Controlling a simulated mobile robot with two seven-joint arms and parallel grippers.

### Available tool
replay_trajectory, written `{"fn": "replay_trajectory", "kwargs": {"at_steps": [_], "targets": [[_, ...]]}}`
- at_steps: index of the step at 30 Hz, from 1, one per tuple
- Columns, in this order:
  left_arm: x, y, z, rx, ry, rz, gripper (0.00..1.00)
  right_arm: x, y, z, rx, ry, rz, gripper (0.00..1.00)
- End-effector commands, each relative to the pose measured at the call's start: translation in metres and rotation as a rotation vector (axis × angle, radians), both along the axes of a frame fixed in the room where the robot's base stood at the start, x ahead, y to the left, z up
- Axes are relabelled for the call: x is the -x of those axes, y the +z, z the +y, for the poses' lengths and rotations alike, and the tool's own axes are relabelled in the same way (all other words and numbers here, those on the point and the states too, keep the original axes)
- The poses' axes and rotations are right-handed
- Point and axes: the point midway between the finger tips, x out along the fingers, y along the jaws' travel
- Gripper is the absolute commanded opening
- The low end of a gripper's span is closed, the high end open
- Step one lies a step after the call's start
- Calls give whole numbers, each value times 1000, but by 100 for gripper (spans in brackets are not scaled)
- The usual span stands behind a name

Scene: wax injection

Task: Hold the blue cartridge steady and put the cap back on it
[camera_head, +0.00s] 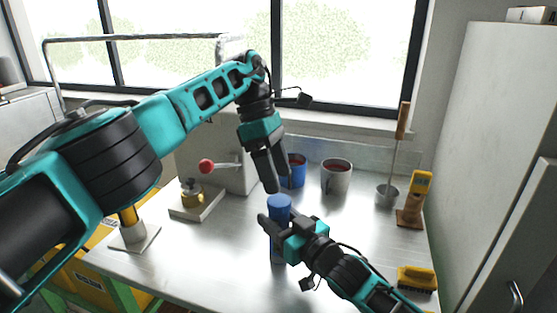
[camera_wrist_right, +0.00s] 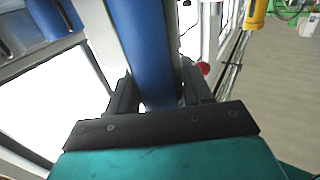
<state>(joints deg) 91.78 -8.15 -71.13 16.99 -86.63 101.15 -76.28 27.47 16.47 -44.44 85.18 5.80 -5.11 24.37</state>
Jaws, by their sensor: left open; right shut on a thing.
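The blue cartridge (camera_head: 279,206) stands upright near the middle of the steel table in the head view. My right gripper (camera_head: 270,227) is shut on it from the right, below its top. In the right wrist view the blue cylinder (camera_wrist_right: 145,50) runs between the fingers. Its top end looks round and lighter blue; I cannot tell whether this is a separate cap. My left gripper (camera_head: 271,180) is open just above the cartridge, pointing down, a little to the left of its top. I see no cap between its fingers.
Behind stand a blue mug (camera_head: 294,172) and a grey mug (camera_head: 336,179), both with red inside. To the right are a small metal pot (camera_head: 388,195), a yellow-topped tool (camera_head: 413,195) and a yellow brush (camera_head: 417,278). A red-knobbed device (camera_head: 207,166) is at left.

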Motion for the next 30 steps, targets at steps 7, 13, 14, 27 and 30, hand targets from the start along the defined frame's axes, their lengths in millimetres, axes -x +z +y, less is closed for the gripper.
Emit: {"fn": "replay_trajectory", "kwargs": {"at_steps": [7, 13, 14, 27, 30], "targets": [[1, 4, -1, -131, 409, 93, 75, 0, 0, 0, 1, -1, 0, 0], [1, 6, -1, -226, 748, 158, 75, 0, 0, 0, 1, -1, 0, 0], [1, 7, -1, -239, 799, 166, 75, 0, 0, 0, 1, -1, 0, 0], [2, 13, -3, -395, 1561, 277, 75, 0, 0, 0, 2, -1, 0, 0], [2, 14, -3, -419, 1738, 299, 75, 0, 0, 0, 2, -1, 0, 0]]}}
